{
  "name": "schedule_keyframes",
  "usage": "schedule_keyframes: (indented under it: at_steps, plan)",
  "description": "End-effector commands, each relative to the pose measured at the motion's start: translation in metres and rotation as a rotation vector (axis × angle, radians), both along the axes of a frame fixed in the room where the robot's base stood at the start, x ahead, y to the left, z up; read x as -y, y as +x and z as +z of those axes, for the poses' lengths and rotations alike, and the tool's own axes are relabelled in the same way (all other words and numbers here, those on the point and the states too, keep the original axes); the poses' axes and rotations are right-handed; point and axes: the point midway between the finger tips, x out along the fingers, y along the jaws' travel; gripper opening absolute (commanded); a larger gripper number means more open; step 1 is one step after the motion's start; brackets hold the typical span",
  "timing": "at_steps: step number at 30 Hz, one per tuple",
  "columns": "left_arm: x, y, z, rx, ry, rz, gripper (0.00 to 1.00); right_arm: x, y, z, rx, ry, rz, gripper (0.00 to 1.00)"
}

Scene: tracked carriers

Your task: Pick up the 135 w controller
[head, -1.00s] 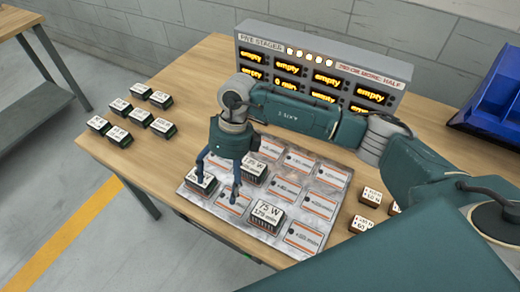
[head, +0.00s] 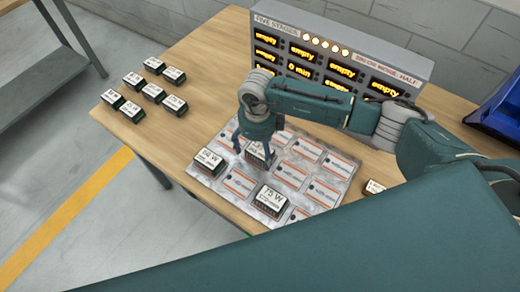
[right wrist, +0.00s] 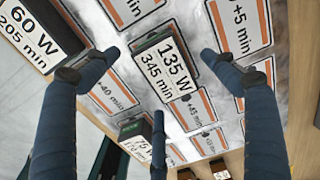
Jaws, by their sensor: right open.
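The 135 W controller (right wrist: 165,70), a dark box with a white label reading 135 W, 345 min, sits on the grey plate (head: 203,180). In the right wrist view it lies between my spread fingers, with gaps on both sides. In the head view the controller (head: 256,159) is partly hidden by my right gripper (head: 254,152), which is open above and around it. The right gripper's fingers (right wrist: 160,58) hold nothing. My left gripper is not in view.
The 60 W controller (head: 209,161) and the 75 W controller (head: 270,200) stand close by on the plate, among printed slots. Several loose controllers (head: 153,92) stand at the left. A display panel (head: 340,50) is behind and a blue bin (head: 497,115) at the right.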

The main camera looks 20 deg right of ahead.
Motion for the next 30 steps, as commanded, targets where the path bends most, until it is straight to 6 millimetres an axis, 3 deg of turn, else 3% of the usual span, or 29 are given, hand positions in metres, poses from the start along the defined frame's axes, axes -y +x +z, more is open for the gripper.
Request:
schedule_keyframes:
  at_steps: [6, 13, 22, 30]
  plan:
    - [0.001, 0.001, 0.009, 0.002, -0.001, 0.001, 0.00, 0.000, 0.000, -0.021, 0.000, 0.001, 0.000, 0.84]
    - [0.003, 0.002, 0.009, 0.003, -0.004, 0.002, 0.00, 0.000, 0.001, -0.022, 0.002, 0.001, 0.000, 0.82]
    - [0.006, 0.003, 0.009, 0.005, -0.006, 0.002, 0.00, 0.000, 0.001, -0.022, 0.002, 0.001, 0.000, 0.24]
    - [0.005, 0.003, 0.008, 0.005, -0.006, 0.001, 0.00, -0.001, 0.001, -0.020, 0.003, 0.002, -0.001, 0.24]
